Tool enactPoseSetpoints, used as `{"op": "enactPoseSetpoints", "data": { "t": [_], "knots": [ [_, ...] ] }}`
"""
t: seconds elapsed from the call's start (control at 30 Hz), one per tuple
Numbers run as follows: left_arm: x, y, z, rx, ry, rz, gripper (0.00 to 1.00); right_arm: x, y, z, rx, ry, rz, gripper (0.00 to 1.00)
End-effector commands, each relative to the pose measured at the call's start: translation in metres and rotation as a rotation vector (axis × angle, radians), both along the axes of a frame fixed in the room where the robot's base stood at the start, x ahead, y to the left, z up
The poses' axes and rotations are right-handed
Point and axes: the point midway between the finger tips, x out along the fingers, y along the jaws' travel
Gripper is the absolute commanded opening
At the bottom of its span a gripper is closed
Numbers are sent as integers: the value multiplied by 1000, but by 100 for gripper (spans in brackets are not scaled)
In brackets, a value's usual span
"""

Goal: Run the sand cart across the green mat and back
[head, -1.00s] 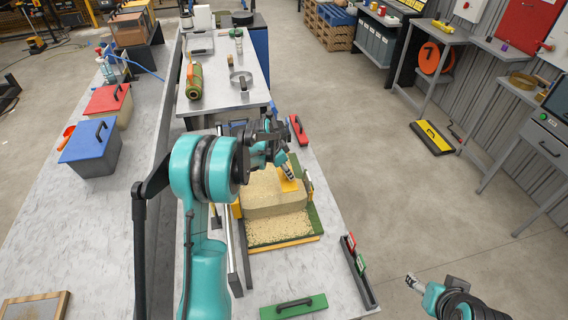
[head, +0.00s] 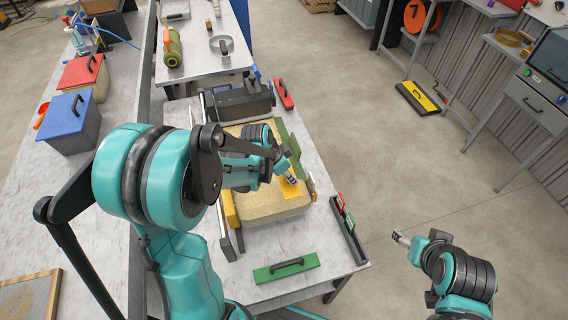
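The sand cart (head: 272,208) is a sand-coloured block with a yellow handle piece (head: 291,188) at its right. It sits at the near end of the green mat, whose green edge (head: 287,132) shows beyond my arm. Much of the mat is hidden by the cart and my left arm. My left gripper (head: 290,179) points down at the yellow piece and appears shut on it, though the fingertips are small. My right gripper (head: 400,238) hangs empty over the floor, right of the table; its finger gap is too small to judge.
A dark narrow tray (head: 348,229) with red and green cards is at the right edge. A dark grey box (head: 240,101) and a red-handled block (head: 284,94) lie behind. Blue (head: 69,122) and red (head: 83,74) lidded bins stand left.

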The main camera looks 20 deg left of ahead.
Motion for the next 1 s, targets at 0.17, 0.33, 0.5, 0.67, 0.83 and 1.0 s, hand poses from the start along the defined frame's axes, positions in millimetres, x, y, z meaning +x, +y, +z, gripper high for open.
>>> {"op": "enactPoseSetpoints", "data": {
  "t": [0.17,0.33,0.5,0.67,0.83,1.0],
  "knots": [
    [-17,-14,0,-2,0,-2,0,0,0,0,0,0,0,63],
    [-26,-20,0,-2,-1,-2,0,0,0,0,0,0,0,63],
    [-29,-23,0,-2,-1,-2,0,0,0,0,0,0,0,63],
    [-31,-24,0,-4,1,-2,0,0,0,-1,0,0,0,63],
    [-32,-24,0,-5,3,-2,0,0,0,-1,0,0,0,63],
    [-32,-24,0,-4,3,-2,49,0,0,-1,0,0,0,63]
  ]
}}
